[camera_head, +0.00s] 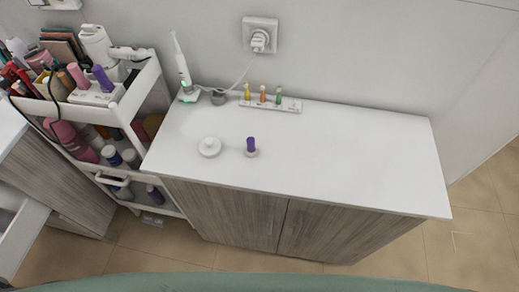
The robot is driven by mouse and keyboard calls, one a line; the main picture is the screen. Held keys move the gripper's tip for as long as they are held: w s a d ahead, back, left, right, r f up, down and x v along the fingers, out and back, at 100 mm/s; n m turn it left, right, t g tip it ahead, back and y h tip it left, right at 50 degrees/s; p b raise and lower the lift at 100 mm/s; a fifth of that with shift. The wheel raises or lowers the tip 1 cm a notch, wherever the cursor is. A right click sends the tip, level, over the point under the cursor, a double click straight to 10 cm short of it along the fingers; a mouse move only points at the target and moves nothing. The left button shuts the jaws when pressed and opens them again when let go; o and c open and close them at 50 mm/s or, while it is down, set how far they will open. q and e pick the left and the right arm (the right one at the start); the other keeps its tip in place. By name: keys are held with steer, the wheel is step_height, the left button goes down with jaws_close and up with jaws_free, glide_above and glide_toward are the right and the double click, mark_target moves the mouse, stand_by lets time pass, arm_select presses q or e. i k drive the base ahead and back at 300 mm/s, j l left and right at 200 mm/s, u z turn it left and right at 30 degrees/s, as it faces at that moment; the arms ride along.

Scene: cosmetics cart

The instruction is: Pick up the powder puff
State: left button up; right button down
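A small round white item (209,147) with a knob-like top lies flat on the white countertop, left of the middle. It may be the powder puff, but it is too small to be sure. Just right of it stands a short purple item (251,143) on a small pale round base (251,153). I cannot tell what that base is. The two items are apart. Neither of my grippers shows in the head view.
An electric toothbrush (182,62) stands at the counter's back left. A crowded cart (145,85) stands at the left. The counter's right half (370,160) is bare. A wall plug (260,38) has a cord.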

mark_target(251, 150)
steer(key=l+u, duration=0.2)
steer(key=l, duration=0.15)
steer(key=k+l+u, duration=0.2)
steer(key=l, duration=0.15)
steer(key=l+u, duration=0.2)
steer(key=l, duration=0.15)
steer(key=k+l+u, duration=0.2)
steer(key=l, duration=0.1)
